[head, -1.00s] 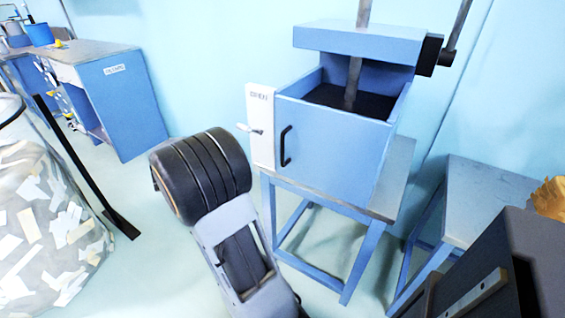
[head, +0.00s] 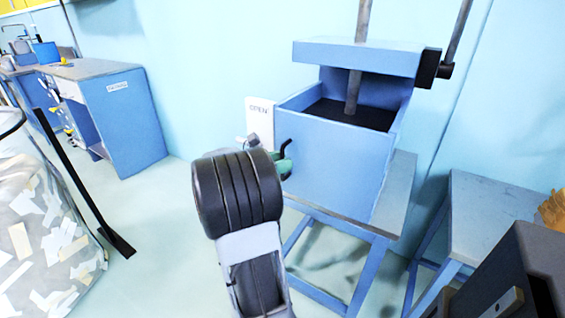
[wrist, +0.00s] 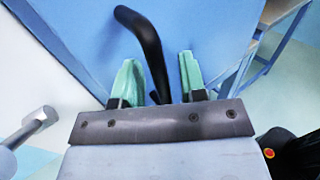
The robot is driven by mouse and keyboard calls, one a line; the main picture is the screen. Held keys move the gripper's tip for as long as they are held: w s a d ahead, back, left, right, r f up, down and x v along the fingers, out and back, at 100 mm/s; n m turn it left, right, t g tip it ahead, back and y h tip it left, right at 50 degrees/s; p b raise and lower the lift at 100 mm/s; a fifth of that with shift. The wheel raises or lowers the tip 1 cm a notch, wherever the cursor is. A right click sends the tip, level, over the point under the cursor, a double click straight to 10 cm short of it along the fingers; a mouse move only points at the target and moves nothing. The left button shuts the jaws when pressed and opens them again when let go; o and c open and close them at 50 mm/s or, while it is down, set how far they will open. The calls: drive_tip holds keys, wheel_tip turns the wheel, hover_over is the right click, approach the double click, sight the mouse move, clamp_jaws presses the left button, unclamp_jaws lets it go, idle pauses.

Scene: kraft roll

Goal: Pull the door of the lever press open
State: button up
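The lever press (head: 335,155) is a blue box on a blue stand, with a dark vertical ram going down into its open top. Its blue front door carries a black bar handle (head: 286,158), and a white panel marked OPEN (head: 260,118) is at its left. My gripper (wrist: 160,85) shows green fingers in the wrist view, one on each side of the black handle (wrist: 145,45). The fingers are apart, with gaps between them and the handle. In the head view my arm hides most of the gripper. The door looks shut.
A metal latch knob (wrist: 38,120) sticks out at the left in the wrist view, close to my gripper. A grey-topped side table (head: 490,205) stands right of the press.

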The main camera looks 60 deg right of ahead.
drive_tip(key=shift+s+d, duration=0.1)
drive_tip(key=shift+d, duration=0.05)
clamp_jaws()
idle(0.4)
